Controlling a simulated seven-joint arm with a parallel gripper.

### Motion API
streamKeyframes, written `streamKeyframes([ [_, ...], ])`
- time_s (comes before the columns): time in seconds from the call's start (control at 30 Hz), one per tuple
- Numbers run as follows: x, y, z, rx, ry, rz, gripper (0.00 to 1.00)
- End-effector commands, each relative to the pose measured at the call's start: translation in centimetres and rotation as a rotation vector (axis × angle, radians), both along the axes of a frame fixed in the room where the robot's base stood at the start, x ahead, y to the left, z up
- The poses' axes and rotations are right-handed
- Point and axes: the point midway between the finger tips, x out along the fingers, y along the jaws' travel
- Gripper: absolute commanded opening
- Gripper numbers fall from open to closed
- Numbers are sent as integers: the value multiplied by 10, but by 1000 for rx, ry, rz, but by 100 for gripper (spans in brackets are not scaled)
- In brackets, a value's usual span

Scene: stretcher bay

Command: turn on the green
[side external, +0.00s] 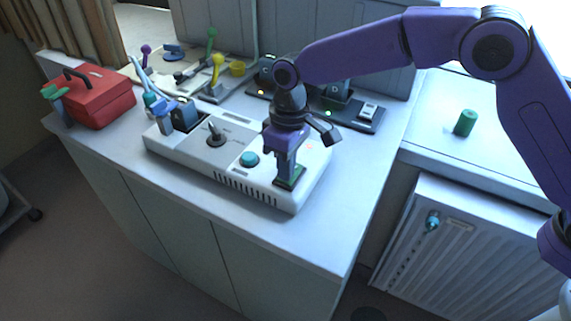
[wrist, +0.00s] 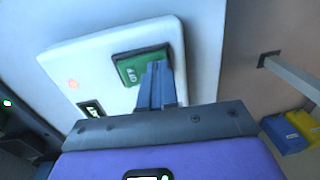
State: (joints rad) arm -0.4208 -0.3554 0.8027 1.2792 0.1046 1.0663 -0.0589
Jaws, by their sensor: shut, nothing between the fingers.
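A green rectangular switch (wrist: 130,69) with white lettering sits in a dark frame on a white console (wrist: 95,45). In the side view the green switch (side external: 290,183) is at the right front of the console (side external: 178,150), partly hidden by my gripper. My gripper (side external: 287,175) points down with its fingers shut and empty. In the wrist view the fingertips (wrist: 155,68) overlap the right part of the switch. I cannot tell whether they touch or press it. A small red light (wrist: 73,84) glows on the console.
The console also carries a round teal button (side external: 249,160) and a lever knob (side external: 215,137). A red toolbox (side external: 95,98) stands at the left. Behind are yellow-and-green levers (side external: 216,75) and a dark switch panel (side external: 350,117). A green cylinder (side external: 465,122) stands on the right counter.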

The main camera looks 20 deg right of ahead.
Motion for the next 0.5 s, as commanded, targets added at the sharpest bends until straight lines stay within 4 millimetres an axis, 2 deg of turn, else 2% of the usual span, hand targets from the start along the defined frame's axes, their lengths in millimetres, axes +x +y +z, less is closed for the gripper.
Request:
streamKeyframes([
  [0.5, 9, -9, 5, 1, -1, 0, 0],
])
